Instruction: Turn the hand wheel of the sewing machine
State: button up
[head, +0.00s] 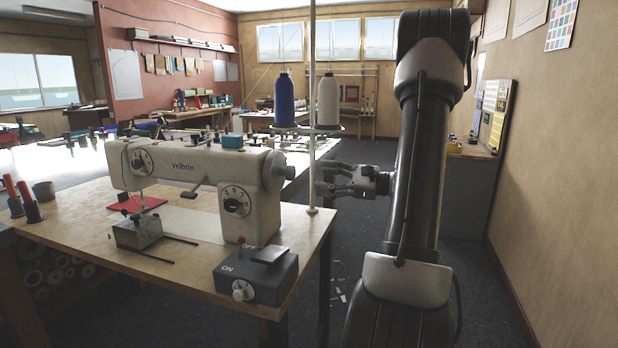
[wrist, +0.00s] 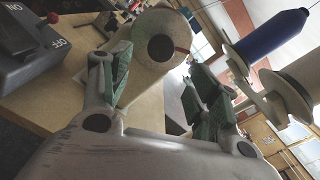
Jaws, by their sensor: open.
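The cream sewing machine (head: 205,172) stands on the work table, its hand wheel (head: 276,171) on the right end. In the wrist view the hand wheel (wrist: 160,28) is a pale round end with a dark hub and a red mark on its rim. My gripper (head: 323,181) is just right of the wheel, beyond the thread stand's pole in the head view. In the wrist view my gripper (wrist: 155,78) is open and empty, its green-padded fingers spread toward the wheel. The wheel shows between and past the fingertips. I cannot tell whether they touch it.
A thread stand pole (head: 312,100) rises at the table's right edge, bearing a blue spool (head: 284,100) and a white spool (head: 328,101). A dark switch box (head: 256,275) with ON and OFF marks sits at the table's front right.

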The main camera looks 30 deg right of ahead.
aim_at(293, 173)
jog(key=shift+s+d, duration=0.4)
jog(key=shift+s, duration=0.15)
jog(key=shift+w+a+r+n+y, duration=0.15)
jog(key=shift+w+a+n, duration=0.25)
jog(key=shift+a+n, duration=0.2)
jog(key=shift+w+a+r+n+y, duration=0.1)
jog(key=shift+w+a+n+y, duration=0.05)
jog(key=shift+w+a+n, duration=0.35)
jog(key=w+a+n, duration=0.1)
jog(key=w+n, duration=0.1)
jog(key=n, duration=0.3)
jog(key=w+a+n, duration=0.2)
jog(key=w+n, duration=0.1)
jog(key=n, duration=0.2)
jog(key=w+a+n, duration=0.2)
jog(key=n, duration=0.3)
jog(key=shift+w+a+n, duration=0.2)
jog(key=shift+w+n, duration=0.1)
jog(key=shift+n, duration=0.1)
jog(key=shift+c, duration=0.2)
jog(key=c, duration=1)
